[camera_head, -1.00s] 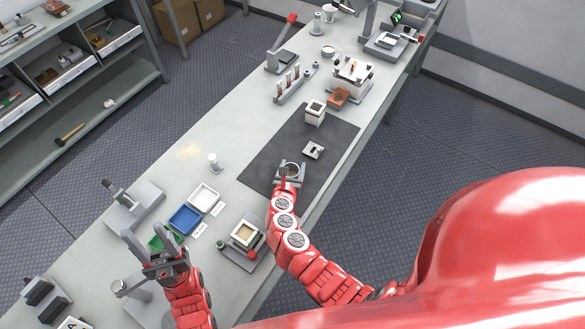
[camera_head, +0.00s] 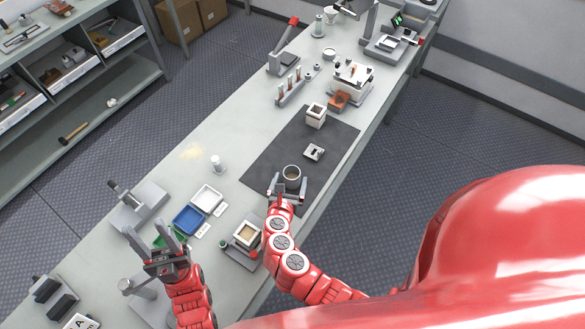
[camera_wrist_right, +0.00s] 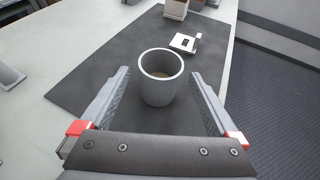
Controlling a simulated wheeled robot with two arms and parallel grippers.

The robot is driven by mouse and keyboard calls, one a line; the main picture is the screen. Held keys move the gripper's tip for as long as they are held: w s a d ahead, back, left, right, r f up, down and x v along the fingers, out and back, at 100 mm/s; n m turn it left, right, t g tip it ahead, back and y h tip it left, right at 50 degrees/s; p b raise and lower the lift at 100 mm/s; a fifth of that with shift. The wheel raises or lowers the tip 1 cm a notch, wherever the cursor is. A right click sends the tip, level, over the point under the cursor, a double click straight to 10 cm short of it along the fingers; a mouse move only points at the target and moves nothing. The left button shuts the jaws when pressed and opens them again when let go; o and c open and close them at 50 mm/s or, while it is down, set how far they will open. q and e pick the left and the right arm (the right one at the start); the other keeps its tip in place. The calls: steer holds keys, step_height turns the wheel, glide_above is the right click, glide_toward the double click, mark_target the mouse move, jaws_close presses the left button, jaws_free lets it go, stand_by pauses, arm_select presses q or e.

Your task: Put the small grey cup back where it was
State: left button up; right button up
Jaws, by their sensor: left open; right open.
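The small grey cup (camera_head: 292,173) stands upright on the dark mat (camera_head: 262,165), near the mat's front part. In the right wrist view the cup (camera_wrist_right: 160,78) stands just ahead of and between the open fingers, with a pale bottom or content inside. My right gripper (camera_head: 288,188) is open, with a finger to each side of the cup's near side and no visible contact. It also shows in the right wrist view (camera_wrist_right: 160,108). My left gripper (camera_head: 163,238) is open and empty over the left part of the bench, near the green tray (camera_head: 172,240).
A small square metal plate (camera_head: 314,152) and a pale block (camera_head: 316,115) are on the mat beyond the cup. Blue (camera_head: 188,219) and white (camera_head: 207,197) trays lie to the left. A framed box (camera_head: 246,236) stands near my right arm. A white peg (camera_head: 216,164) stands left of the mat.

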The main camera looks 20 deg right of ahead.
mark_target(290, 181)
steer(key=p+v, duration=0.1)
steer(key=v, duration=0.4)
steer(key=shift+r, duration=0.1)
steer(key=shift+s+a, duration=0.1)
steer(key=shift+s, duration=0.05)
